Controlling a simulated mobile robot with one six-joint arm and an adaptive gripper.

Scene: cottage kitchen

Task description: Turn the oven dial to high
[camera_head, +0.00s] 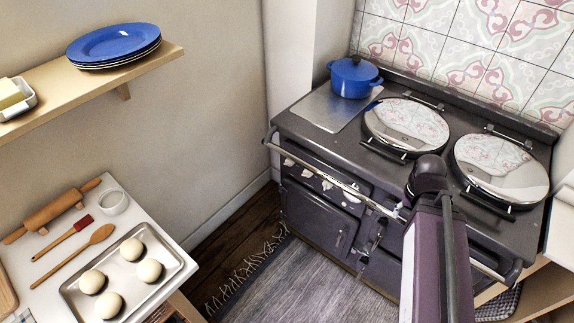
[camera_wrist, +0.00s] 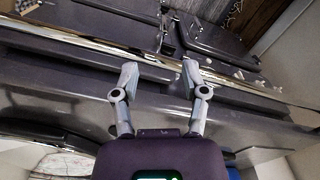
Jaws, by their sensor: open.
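The dark range cooker (camera_head: 400,240) stands against the tiled wall. Several small pale dials (camera_head: 327,185) sit in a row on its upper front panel, left of my arm and behind the rail. In the wrist view, pale dials (camera_wrist: 240,75) show to the right of my fingers. I cannot tell which is the oven dial, nor read any setting. My gripper (camera_wrist: 160,76) is open and empty, with its two fingers pointing toward the chrome rail (camera_wrist: 100,42). It is apart from the dials. In the head view my arm mostly hides the gripper.
The chrome rail (camera_head: 345,187) runs across the cooker front, ahead of the dials. Two round lids (camera_head: 405,123) and a blue pot (camera_head: 353,78) are on top. A side table (camera_head: 140,207) with a bun tray is at left. A grey rug (camera_head: 290,285) covers the floor in front.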

